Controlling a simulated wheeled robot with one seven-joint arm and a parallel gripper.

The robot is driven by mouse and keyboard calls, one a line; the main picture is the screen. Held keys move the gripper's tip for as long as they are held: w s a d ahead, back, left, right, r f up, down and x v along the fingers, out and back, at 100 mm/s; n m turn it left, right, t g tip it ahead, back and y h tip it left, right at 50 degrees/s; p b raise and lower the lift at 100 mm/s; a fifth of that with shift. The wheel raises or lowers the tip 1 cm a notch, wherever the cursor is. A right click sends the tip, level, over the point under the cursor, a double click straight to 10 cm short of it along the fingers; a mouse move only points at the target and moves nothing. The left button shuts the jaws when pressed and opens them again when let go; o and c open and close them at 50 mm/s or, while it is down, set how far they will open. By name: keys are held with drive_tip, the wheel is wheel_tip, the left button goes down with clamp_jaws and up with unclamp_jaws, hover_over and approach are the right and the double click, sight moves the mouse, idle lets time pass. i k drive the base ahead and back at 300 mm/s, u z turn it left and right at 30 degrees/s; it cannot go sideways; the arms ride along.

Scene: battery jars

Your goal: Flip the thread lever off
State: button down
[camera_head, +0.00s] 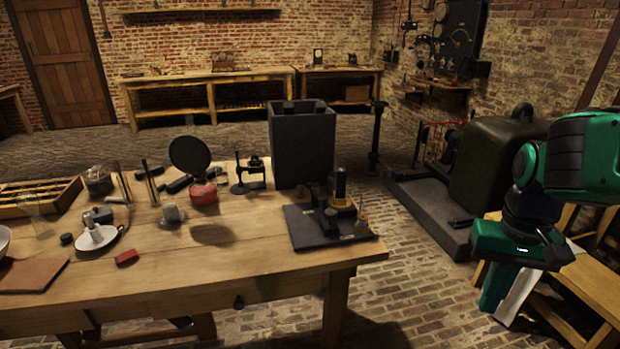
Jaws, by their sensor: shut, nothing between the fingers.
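I cannot tell for certain which part is the thread lever. A small apparatus with a dark upright and a brass-coloured part (340,190) stands on a dark flat base (304,234) at the table's right corner. Its small parts are too fine to read, and no lever position shows. A thin pointed brass piece (361,222) stands at the right of this base. My gripper (498,308) hangs at the far right, pointing down, shut and empty. It is well to the right of the wooden table (180,272) and apart from everything on it.
A tall dark open box (302,145) stands behind the base. A red-bodied piece with a round dark disc (190,156), a white dish (97,240) and a divided wooden tray (38,206) are farther left. A large dark machine (490,170) stands behind my arm. Brick floor separates table and gripper.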

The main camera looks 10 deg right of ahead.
sight(308, 185)
drive_tip(key=u, duration=0.05)
drive_tip(key=i, duration=1)
drive_tip(key=z, duration=0.05)
